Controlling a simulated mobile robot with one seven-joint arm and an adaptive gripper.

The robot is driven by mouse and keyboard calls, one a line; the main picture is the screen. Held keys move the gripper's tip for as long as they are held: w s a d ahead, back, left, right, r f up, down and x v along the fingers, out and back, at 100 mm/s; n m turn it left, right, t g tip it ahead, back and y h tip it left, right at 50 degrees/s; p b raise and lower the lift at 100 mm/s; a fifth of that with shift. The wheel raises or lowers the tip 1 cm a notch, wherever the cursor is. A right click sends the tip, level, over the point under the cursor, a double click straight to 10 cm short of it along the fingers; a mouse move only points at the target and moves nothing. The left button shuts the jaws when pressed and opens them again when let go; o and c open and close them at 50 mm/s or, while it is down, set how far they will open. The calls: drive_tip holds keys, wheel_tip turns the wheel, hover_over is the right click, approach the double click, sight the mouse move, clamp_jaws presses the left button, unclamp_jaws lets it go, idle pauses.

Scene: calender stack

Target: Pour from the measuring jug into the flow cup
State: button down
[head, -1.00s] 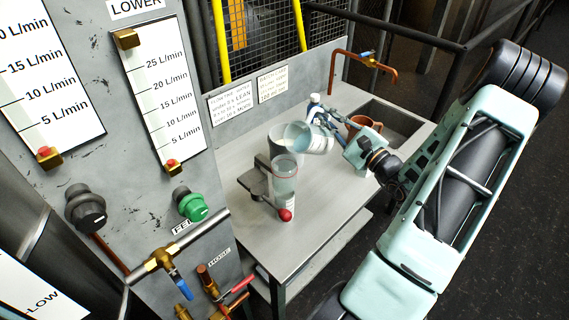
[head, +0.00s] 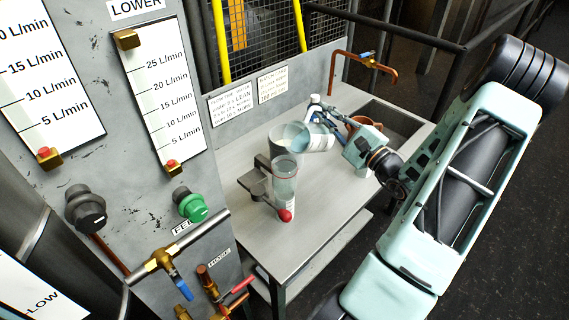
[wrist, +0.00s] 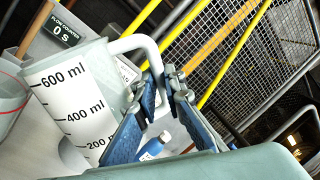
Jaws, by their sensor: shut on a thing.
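The measuring jug (head: 320,143), pale and translucent with a bluish liquid, is tilted with its mouth towards the left in the head view. In the wrist view the jug (wrist: 73,105) shows black ml marks and a white handle. My gripper (wrist: 160,98) is shut on that handle with its blue fingers. The flow cup (head: 285,185), a clear cylinder with a red ball at its lower end, sits in a grey holder on the bench. The jug's mouth shows above and right of the cup's rim. I see no stream between them.
A panel with valves (head: 165,258) stands left. The bench front (head: 245,228) is clear.

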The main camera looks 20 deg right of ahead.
sight(311, 127)
drive_tip(key=shift+s+a+r+n+y, duration=0.2)
drive_tip(key=shift+a+r+n, duration=0.2)
drive_tip(key=shift+r+n, duration=0.25)
drive_tip(key=shift+s+a+r+n+y, duration=0.1)
drive_tip(key=shift+a+r+n+y, duration=0.1)
drive_tip(key=shift+a+r+n, duration=0.4)
idle(0.8)
drive_tip(key=shift+s+a+r+n+y+b, duration=0.2)
drive_tip(key=shift+a+r+n+b, duration=0.15)
drive_tip(key=shift+a+n, duration=0.25)
drive_tip(key=shift+s+a+r+n+y+b, duration=0.1)
drive_tip(key=shift+s+a+r+n+b, duration=0.1)
drive_tip(key=shift+a+n+b, duration=0.3)
idle(1.6)
drive_tip(key=shift+s+a+r+n+b, duration=0.3)
drive_tip(key=shift+a+n+b, duration=0.2)
drive_tip(key=shift+n+b, duration=0.2)
idle(1.3)
drive_tip(key=shift+w+d+r+p, duration=0.1)
drive_tip(key=shift+p, duration=0.2)
drive_tip(key=d+f+m+p, duration=0.1)
drive_tip(key=d, duration=0.1)
drive_tip(key=w+d+f+m+p, duration=0.1)
drive_tip(key=m+p, duration=0.1)
drive_tip(key=shift+w+d+m, duration=0.15)
drive_tip(key=shift+d+m, duration=0.1)
drive_tip(key=shift+d, duration=0.1)
drive_tip(key=shift+a+f, duration=0.1)
drive_tip(key=shift+f, duration=0.1)
